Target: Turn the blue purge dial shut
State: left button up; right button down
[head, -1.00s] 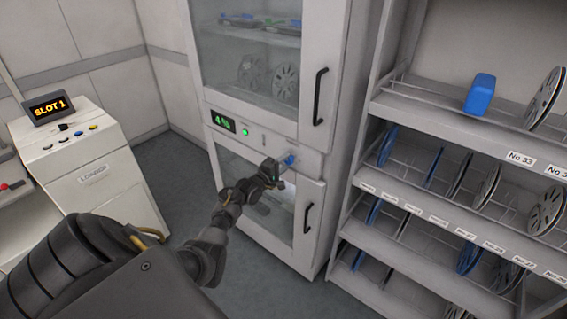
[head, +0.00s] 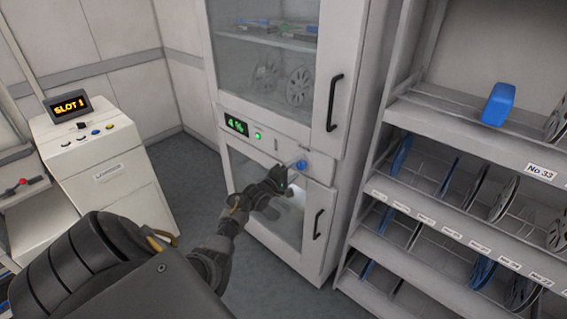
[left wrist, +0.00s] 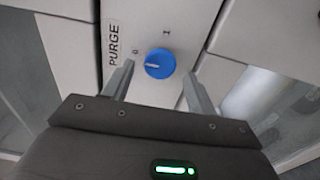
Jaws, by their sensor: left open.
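The blue purge dial (head: 300,165) is on the white front panel of the cabinet, between its upper and lower doors. In the left wrist view the round blue dial (left wrist: 160,63) has a white pointer line towards the picture's left, on the side of the O mark (left wrist: 136,52). The I mark (left wrist: 167,32) is above the dial. My left gripper (head: 287,178) is open in front of the panel. In the left wrist view its fingers (left wrist: 159,72) are on both sides of the dial; I see no clear contact. My right gripper is not in view.
The cabinet's display (head: 237,125) reads 4% beside a lit green button (head: 257,136). The lower door handle (head: 318,224) is below the dial. A reel rack (head: 455,140) stands at the right and a loader console (head: 95,160) at the left.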

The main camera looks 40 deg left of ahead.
pick_arm(q)
jog(key=s+b, duration=0.1)
jog(key=s, duration=0.8)
jog(key=shift+s, duration=0.2)
notch_tip(320, 180, down, 17)
jog(key=s+d+m+g+y+b, duration=0.15)
jog(key=m+g, duration=0.25)
jog(key=m, duration=0.5)
jog(key=s+d+f+m+g, duration=0.2)
jog(key=s+d+f, duration=0.25)
jog(key=f, duration=0.45)
jog(key=s+d+f+m+g, duration=0.25)
jog(key=s+f, duration=0.25)
jog(key=f, duration=0.3)
jog(key=s+d+f+m+g+h+b, duration=0.1)
jog(key=s+d+f+m+g, duration=0.1)
jog(key=s+d+f, duration=0.35)
jog(key=s+d+f+m+g+b, duration=0.1)
jog(key=s+d+f+m+g, duration=0.1)
jog(key=s+f, duration=0.65)
jog(key=s+d+f+m+g+b, duration=0.1)
jog(key=s+d+f, duration=0.1)
jog(key=s, duration=0.6)
jog(key=s+d+f+m+g+b, duration=0.1)
jog(key=s+d+f+g, duration=0.1)
jog(key=s, duration=0.6)
jog(key=s+d+f+m+g+b, duration=0.1)
jog(key=s+d+f, duration=0.3)
jog(key=s, duration=0.5)
jog(key=shift+d+h, duration=0.45)
